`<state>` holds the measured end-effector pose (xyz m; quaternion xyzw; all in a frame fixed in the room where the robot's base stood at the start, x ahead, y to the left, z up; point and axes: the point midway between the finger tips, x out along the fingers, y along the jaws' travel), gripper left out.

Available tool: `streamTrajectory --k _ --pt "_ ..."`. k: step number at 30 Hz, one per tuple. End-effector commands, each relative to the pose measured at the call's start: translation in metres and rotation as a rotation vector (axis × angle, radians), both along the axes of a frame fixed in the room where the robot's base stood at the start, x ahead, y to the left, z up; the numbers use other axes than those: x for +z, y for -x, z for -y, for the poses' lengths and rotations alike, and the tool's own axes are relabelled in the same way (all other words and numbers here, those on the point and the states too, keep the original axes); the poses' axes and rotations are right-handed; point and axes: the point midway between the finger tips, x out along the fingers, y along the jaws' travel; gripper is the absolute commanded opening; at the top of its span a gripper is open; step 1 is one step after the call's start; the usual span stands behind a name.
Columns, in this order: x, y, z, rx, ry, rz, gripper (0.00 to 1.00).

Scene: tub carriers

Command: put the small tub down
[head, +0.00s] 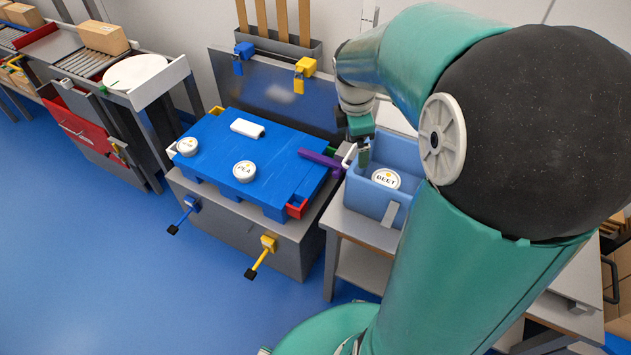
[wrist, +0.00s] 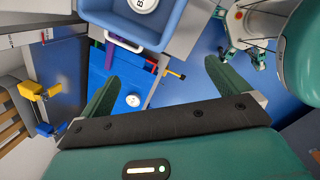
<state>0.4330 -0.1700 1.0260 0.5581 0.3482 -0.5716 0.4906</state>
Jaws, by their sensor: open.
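A white tub marked BEET (head: 386,179) sits inside the blue bin (head: 372,205); its edge also shows in the wrist view (wrist: 143,4). A white tub that seems marked PEA (head: 244,171) stands on the blue slab (head: 215,188). Another white tub (head: 187,147) stands near the slab's left edge. I cannot tell which tub is the small one. My gripper (head: 361,153) is over the left side of the bin, partly hidden by my arm in the head view. In the wrist view its green fingers (wrist: 163,70) are apart with nothing between them.
A white block (head: 247,128) lies on the slab. A purple bar (head: 321,160) is at the slab's right edge beside the bin. Blue and yellow clamps (head: 305,68) are on the panel behind. A roller conveyor (head: 90,58) is at far left. The front-left floor is clear.

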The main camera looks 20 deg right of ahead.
Motion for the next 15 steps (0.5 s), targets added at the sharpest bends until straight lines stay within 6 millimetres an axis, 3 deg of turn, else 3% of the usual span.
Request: streamTrajectory --k 1,6,15 --pt "0.015 0.008 -0.02 -0.075 0.003 0.045 1.0" --pt "0.05 0.041 -0.072 -0.392 -0.051 0.201 1.0" --pt "0.081 0.113 -0.146 -0.93 -0.332 0.417 1.0"
